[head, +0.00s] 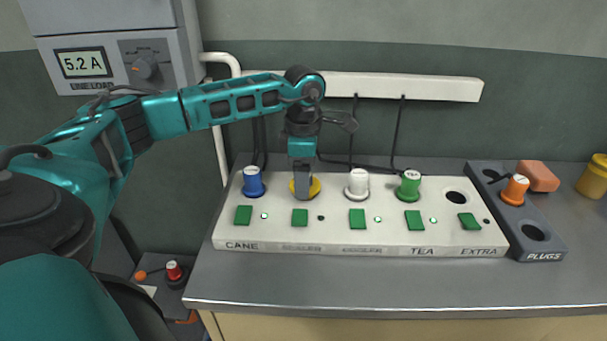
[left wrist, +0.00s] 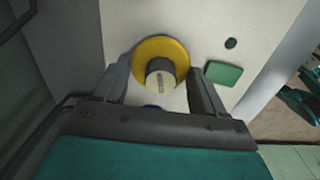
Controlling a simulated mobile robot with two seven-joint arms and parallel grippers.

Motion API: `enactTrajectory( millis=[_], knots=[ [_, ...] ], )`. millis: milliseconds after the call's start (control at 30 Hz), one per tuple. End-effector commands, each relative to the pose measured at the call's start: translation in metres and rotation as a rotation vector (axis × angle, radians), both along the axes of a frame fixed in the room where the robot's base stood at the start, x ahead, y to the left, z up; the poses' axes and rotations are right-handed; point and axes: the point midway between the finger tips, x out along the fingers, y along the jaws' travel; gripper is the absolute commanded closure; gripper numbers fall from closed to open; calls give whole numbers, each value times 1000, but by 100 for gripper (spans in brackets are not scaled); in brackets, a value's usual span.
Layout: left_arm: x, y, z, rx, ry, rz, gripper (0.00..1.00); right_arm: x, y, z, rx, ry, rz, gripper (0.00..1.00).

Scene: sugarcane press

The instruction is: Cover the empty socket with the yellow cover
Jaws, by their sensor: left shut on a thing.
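The yellow cover (head: 315,187), a round disc with a grey, pale-topped knob at its middle, is at the second position on the white panel. My left gripper (head: 303,188) points down over it, shut on it. In the left wrist view the yellow cover (left wrist: 161,42) lies between the tips of my left gripper (left wrist: 160,75), one finger on each side. In the head view a finger hides its middle, and I cannot tell if it is clear of the panel. An empty socket (head: 456,197), a dark round hole, is at the EXTRA position. My right gripper is not in view.
Blue (head: 253,184), white (head: 357,185) and green (head: 409,187) plugs stand upright on the panel (head: 380,241). A dark PLUGS tray (head: 552,246) at the right holds an orange plug (head: 515,190).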

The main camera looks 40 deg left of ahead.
Motion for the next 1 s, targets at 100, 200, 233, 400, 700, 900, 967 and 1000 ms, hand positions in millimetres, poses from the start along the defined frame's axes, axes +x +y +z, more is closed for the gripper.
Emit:
enactTrajectory(
  millis=[100,200,233,400,700,900,967,1000],
  knots=[
    [0,0,1,0,0,0,59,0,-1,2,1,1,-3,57],
    [0,0,0,-1,-1,0,59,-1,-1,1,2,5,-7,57],
    [0,0,0,-1,-1,0,59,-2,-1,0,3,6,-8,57],
    [0,0,0,-1,-1,0,59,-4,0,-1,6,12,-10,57],
    [0,0,1,-1,-1,0,59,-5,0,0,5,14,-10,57],
    [1,0,0,-1,-1,0,59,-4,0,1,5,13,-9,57],
    [1,0,0,-1,-1,0,59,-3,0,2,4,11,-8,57],
    [1,0,0,-1,-1,0,59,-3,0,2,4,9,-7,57]
  ],
)
